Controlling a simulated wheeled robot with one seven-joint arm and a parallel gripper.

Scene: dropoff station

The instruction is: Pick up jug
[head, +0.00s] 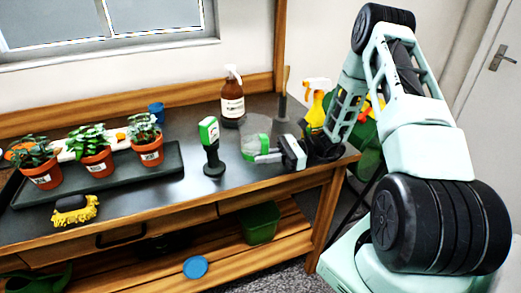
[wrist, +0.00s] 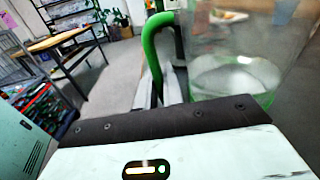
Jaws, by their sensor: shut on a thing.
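The jug (head: 257,127) is a clear vessel with a green handle, at the right part of the dark workbench top in the head view. In the wrist view the jug (wrist: 240,75) fills the upper right, with some clear content or a thick base at its bottom and its green handle at its left. My gripper (head: 270,156) reaches in from the right, and in the wrist view its fingers (wrist: 160,88) are shut on the handle. I cannot tell whether the jug's base touches the bench.
A green-and-black handheld tool (head: 211,150) stands left of the jug. A brown spray bottle (head: 232,102) stands behind, and a yellow spray bottle (head: 317,105) is to the right. Potted plants (head: 92,160) sit on a black tray at left. A yellow-bristled brush (head: 76,209) lies at the front edge.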

